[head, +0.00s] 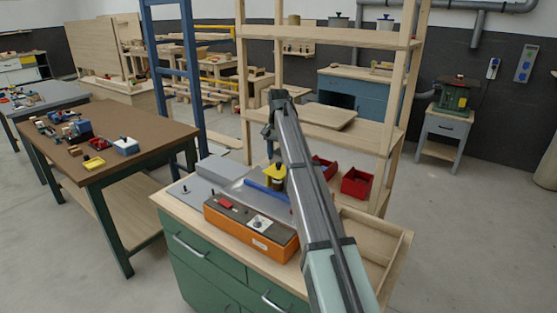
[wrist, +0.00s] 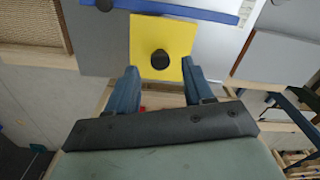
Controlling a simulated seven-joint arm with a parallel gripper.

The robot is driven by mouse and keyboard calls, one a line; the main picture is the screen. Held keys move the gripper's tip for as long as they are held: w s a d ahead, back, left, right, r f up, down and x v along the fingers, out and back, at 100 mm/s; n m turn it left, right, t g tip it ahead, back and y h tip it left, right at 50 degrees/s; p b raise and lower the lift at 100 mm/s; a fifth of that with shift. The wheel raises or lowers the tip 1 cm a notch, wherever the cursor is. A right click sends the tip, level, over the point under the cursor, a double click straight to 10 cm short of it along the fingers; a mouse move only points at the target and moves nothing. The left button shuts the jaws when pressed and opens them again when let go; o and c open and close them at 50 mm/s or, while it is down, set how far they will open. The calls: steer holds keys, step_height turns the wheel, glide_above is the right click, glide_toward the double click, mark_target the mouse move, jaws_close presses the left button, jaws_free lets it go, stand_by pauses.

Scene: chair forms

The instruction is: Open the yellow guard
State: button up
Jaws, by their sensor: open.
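The yellow guard (head: 274,176) stands on the grey machine top on the green cabinet, close to a blue bar (head: 262,194), and my arm partly covers this area in the head view. In the wrist view the yellow guard (wrist: 148,28) is a flat yellow plate with a round black knob (wrist: 160,59) near its lower edge. My gripper (wrist: 160,70) is open, with one blue-grey finger on each side of the knob and gaps to both. Whether the fingertips are level with the knob is hard to tell. The guard appears down.
An orange control box (head: 250,228) with a red switch and a dial is in front. Red bins (head: 357,183) stand behind, to the right. A wooden shelf rack (head: 400,140) rises behind the cabinet. A brown bench (head: 150,133) with small items is at left.

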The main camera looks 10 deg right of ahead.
steer(key=shift+f, duration=1.15)
jaws_close()
